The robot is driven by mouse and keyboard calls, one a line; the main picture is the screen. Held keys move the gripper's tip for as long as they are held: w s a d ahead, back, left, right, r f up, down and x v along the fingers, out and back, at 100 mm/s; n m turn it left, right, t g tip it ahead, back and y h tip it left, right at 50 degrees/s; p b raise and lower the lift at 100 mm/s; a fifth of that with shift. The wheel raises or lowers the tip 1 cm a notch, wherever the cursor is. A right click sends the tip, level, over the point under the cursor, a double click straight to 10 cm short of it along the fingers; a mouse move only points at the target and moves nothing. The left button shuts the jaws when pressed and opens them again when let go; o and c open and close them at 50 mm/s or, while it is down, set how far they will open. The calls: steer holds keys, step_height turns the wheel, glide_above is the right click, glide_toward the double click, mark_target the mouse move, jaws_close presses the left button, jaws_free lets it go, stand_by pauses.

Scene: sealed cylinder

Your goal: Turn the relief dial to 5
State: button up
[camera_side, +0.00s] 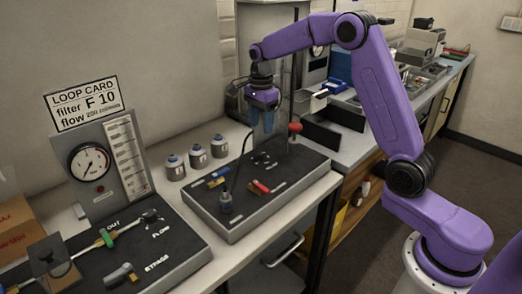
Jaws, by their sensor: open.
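My gripper (262,122) hangs from the purple arm with its blue fingers pointing down. It is open, above the rear part of a grey panel with a black top (270,205). No numbered relief dial can be made out at this size. Small dark fittings with white marks (263,159) lie on the panel below the fingers. A red knob (295,128) stands on a post to the right of the fingers. A red-handled valve (259,187) and a yellow-and-blue fitting (217,178) lie on the panel. A dark upright fitting with a thin tube (225,203) stands near its front left.
At left, a second panel carries a round gauge (90,162), flow scale (128,157) and LOOP CARD sign (86,103). Several small grey jars (197,157) stand between the panels. Black trays (335,131) and a blue box (338,85) lie behind right.

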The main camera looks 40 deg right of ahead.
mark_target(261, 153)
step_height(261, 153, down, 10)
steer(key=shift+f, duration=0.1)
steer(key=shift+c, duration=0.4)
jaws_close()
